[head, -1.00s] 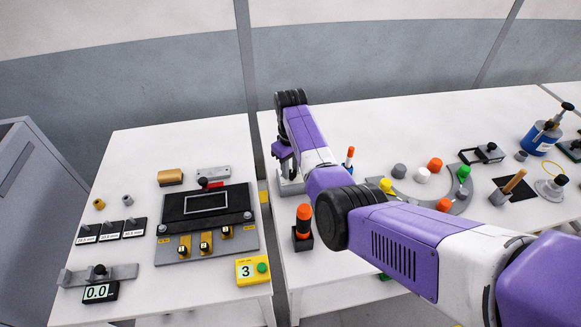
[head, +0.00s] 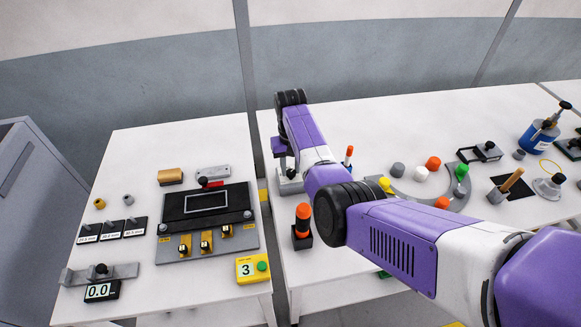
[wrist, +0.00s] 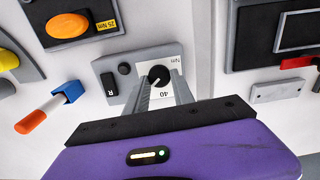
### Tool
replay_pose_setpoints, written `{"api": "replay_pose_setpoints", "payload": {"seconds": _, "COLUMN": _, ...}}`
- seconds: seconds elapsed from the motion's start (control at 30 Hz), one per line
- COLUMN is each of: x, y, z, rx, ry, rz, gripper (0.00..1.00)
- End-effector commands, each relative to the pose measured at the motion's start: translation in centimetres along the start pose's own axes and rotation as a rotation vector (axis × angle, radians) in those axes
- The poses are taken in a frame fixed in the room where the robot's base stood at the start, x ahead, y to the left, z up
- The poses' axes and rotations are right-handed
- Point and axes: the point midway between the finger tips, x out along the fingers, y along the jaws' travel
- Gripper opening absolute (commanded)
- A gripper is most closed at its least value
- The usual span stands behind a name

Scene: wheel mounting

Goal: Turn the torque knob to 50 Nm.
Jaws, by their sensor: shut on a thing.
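The torque knob (wrist: 158,76) is a small black round knob on a white dial plate in the wrist view. The plate carries an upside-down "40" and "Nm"; a light mark shows on the knob, but its exact setting is too small to read. My gripper (wrist: 162,80) has its two grey fingers on either side of the knob and is shut on it. In the head view my gripper (head: 283,165) is at the left end of the right table, above the grey housing (head: 291,187), and the knob is hidden there.
A grey block with a black button and an "R" label (wrist: 116,80) is close beside the dial. An orange-topped tool in a black holder (head: 303,225) and an orange-white-blue stick (head: 348,156) stand nearby. The left table holds a black display panel (head: 207,202).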

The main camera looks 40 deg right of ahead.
Motion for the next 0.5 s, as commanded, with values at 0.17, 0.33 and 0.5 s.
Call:
{"api": "replay_pose_setpoints", "payload": {"seconds": 0.17, "x": -0.17, "y": -0.02, "z": -0.16, "rx": 0.002, "ry": 0.004, "rz": -0.001, "gripper": 0.0}}
{"api": "replay_pose_setpoints", "payload": {"seconds": 0.33, "x": -0.18, "y": -0.02, "z": -0.16, "rx": 0.002, "ry": 0.005, "rz": -0.001, "gripper": 0.41}}
{"api": "replay_pose_setpoints", "payload": {"seconds": 0.5, "x": -0.1, "y": -0.01, "z": -0.1, "rx": 0.001, "ry": 0.003, "rz": -0.001, "gripper": 0.51}}
